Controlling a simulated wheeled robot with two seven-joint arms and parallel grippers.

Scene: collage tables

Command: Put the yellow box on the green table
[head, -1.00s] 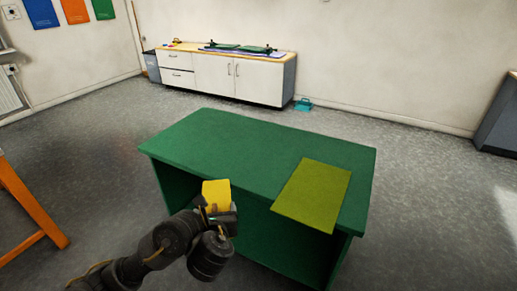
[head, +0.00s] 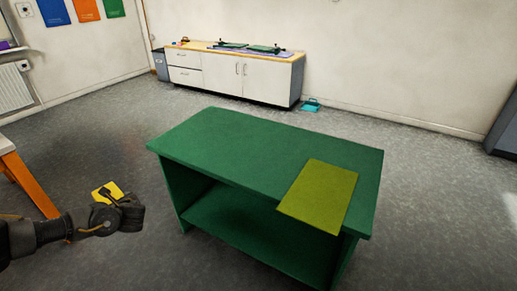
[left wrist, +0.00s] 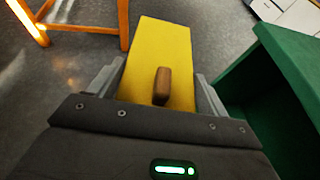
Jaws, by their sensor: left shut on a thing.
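The yellow box (head: 107,191) is held in my left gripper (head: 112,196), left of the green table in the head view. In the left wrist view the yellow box (left wrist: 160,50) sits between the two fingers of my left gripper (left wrist: 160,92), and a small brown knob shows on it. The green table (head: 235,150) stands in the middle of the head view, with an open shelf below its top. Its edge (left wrist: 290,50) shows at the right in the left wrist view. The box is apart from the table. My right gripper is in neither view.
A flat olive-yellow mat (head: 320,192) lies on the table's right side; the rest of its top is bare. An orange-legged table (head: 28,182) stands at the left. A white cabinet (head: 235,75) stands against the back wall. Grey floor is open between them.

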